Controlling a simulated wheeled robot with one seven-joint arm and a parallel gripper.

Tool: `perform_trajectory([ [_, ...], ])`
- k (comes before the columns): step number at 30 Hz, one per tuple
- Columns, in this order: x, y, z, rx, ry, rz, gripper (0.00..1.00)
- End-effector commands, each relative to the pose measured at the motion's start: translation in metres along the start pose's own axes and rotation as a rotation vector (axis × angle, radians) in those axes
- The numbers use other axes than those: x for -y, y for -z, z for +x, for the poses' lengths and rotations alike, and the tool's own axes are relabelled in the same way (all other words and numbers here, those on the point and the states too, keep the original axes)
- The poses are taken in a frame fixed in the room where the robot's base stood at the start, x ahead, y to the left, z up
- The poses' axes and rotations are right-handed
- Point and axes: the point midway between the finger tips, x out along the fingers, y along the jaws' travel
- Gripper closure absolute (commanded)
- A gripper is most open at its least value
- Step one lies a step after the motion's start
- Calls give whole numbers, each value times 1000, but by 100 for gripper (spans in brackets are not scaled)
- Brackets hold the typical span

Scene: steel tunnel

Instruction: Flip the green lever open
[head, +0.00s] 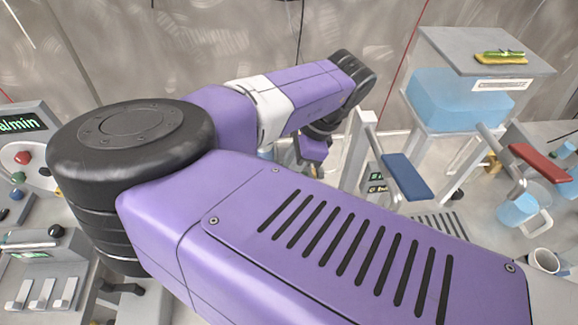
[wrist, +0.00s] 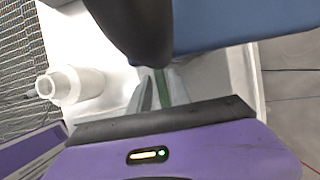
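My gripper (head: 312,160) is beyond my forearm in the head view, pointing down, with its fingertips mostly hidden. In the wrist view my gripper's grey fingers (wrist: 160,92) reach up from a dark bar. A thin green strip (wrist: 183,88) shows right at the fingers; it may be part of the green lever, but most of it is hidden. I cannot tell whether the fingers touch it or hold it. No green lever shows clearly in the head view.
A blue lever (head: 408,177) on a grey stand is right of my gripper; a blue surface (wrist: 245,25) fills the wrist view's upper right. A dark rounded part (wrist: 135,30) is close to the fingers. A red lever (head: 540,162) and a mug (head: 541,260) are further right.

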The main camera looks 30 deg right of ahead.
Motion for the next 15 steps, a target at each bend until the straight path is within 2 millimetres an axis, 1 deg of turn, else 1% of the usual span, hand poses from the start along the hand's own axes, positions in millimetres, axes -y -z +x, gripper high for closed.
perform_trajectory([
  [7,0,0,1,0,0,0,76],
  [9,0,0,1,0,0,0,90],
  [11,0,0,1,0,0,0,100],
  [15,0,0,1,0,0,0,100],
])
